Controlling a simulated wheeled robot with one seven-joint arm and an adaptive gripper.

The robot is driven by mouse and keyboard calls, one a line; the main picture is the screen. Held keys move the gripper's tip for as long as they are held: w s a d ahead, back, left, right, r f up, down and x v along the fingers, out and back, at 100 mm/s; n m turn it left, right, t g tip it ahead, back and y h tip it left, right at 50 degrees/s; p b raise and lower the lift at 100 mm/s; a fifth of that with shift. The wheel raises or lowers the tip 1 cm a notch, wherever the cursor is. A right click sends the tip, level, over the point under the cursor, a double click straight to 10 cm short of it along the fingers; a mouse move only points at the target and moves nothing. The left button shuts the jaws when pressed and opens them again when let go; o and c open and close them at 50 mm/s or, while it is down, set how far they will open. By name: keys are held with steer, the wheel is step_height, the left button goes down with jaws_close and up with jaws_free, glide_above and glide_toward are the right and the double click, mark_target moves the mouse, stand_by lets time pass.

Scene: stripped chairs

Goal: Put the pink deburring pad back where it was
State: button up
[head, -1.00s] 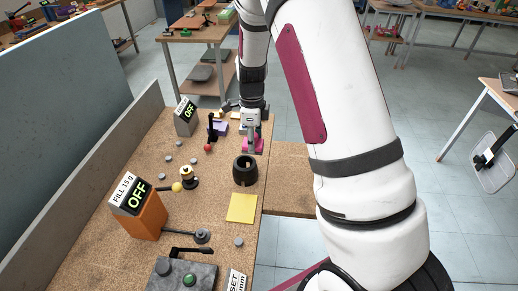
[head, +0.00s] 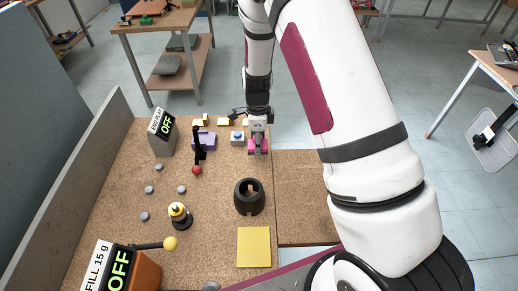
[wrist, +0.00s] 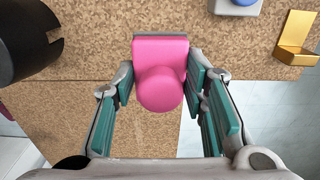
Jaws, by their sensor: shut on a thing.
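The black notched cup (head: 249,198) stands nearer on the bench (head: 215,215). A blue-topped white block (head: 238,138), a purple block (head: 203,140) and yellow brackets (wrist: 297,40) are near the gripper. A red-knobbed lever (head: 197,168) stands left. A yellow sheet (head: 254,247) lies in front.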

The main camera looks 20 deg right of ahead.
steer(key=shift+a+f, duration=0.1)
steer(key=shift+f, duration=1.95)
steer(key=shift+f, duration=0.15)
steer(key=o, duration=1.3)
